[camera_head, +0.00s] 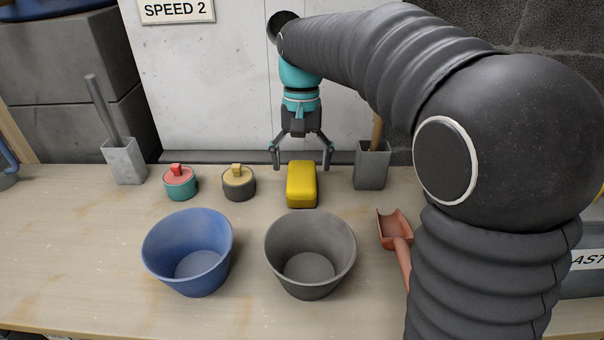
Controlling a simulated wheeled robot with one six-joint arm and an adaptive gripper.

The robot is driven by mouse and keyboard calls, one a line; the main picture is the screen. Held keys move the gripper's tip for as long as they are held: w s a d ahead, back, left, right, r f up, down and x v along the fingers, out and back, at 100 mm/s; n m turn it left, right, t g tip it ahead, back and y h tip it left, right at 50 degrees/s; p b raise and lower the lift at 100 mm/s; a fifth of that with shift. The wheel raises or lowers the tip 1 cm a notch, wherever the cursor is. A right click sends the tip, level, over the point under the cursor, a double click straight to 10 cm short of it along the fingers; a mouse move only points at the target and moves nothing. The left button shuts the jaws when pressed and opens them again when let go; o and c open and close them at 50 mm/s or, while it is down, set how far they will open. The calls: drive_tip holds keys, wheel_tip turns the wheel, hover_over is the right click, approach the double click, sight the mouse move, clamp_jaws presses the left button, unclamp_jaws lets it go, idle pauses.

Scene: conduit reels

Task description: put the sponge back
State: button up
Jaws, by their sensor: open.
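A yellow block that looks like the sponge (301,186) lies on the wooden bench, behind the grey bucket. My gripper (301,166) is open and points down, its two fingers spread apart. It hangs at the back of the bench, by the far end of the sponge in the picture. Nothing is held between the fingers. I cannot tell how high the fingertips are above the bench or whether they are behind the sponge or over it.
A blue bucket (160,248) and a grey bucket (338,248) stand in front. Two lidded pots, red-topped (180,186) and yellow-topped (239,188), stand left of the sponge. Grey holders stand left (124,163) and right (371,168). A reddish scoop (396,228) lies beside my arm.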

sight(302, 173)
wheel_tip(302, 173, up, 8)
drive_tip(key=w+p, duration=0.1)
drive_tip(key=shift+w+f, duration=0.1)
idle(0.3)
